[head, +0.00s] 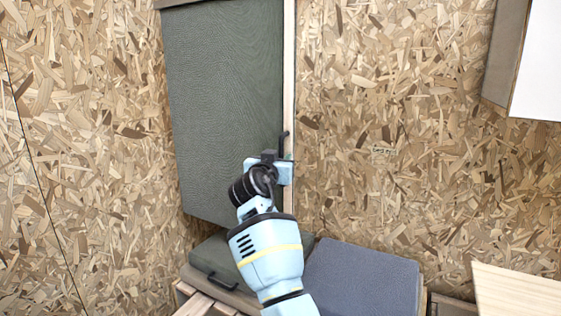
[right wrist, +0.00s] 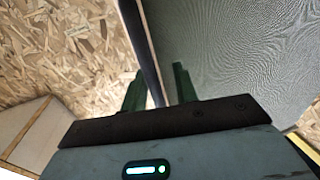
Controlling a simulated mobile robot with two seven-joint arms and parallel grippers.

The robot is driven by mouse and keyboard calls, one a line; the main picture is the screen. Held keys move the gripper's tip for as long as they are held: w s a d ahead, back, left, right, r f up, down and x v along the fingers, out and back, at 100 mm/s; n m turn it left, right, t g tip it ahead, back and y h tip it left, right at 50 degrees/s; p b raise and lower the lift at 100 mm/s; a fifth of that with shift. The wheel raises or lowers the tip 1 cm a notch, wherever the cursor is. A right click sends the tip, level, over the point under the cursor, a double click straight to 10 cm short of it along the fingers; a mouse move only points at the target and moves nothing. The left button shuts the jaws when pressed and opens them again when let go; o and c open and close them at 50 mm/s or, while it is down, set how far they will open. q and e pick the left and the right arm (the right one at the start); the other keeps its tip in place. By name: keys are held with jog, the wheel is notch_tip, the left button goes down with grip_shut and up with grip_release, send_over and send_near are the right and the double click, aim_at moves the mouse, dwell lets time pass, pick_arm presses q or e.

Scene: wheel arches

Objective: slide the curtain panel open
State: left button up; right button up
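The curtain panel (head: 225,100) is a dark grey-green textured sheet hanging at the back wall, beside a pale wooden upright (head: 289,70). The panel (right wrist: 225,50) fills the right side there. My left gripper is not in view.
Chipboard walls (head: 400,120) stand on both sides. Below are a blue-grey cushion (head: 360,278) and a green-grey cushion (head: 215,255) on a wooden bench. A white-fronted cabinet (head: 535,60) hangs upper right, and a pale wooden board (head: 520,292) is at lower right.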

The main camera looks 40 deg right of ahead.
jog(key=shift+s+f, duration=0.1)
jog(key=v, duration=0.7)
jog(key=shift+s+a+b, duration=0.15)
jog(key=shift+a+b, duration=0.2)
dwell(0.4)
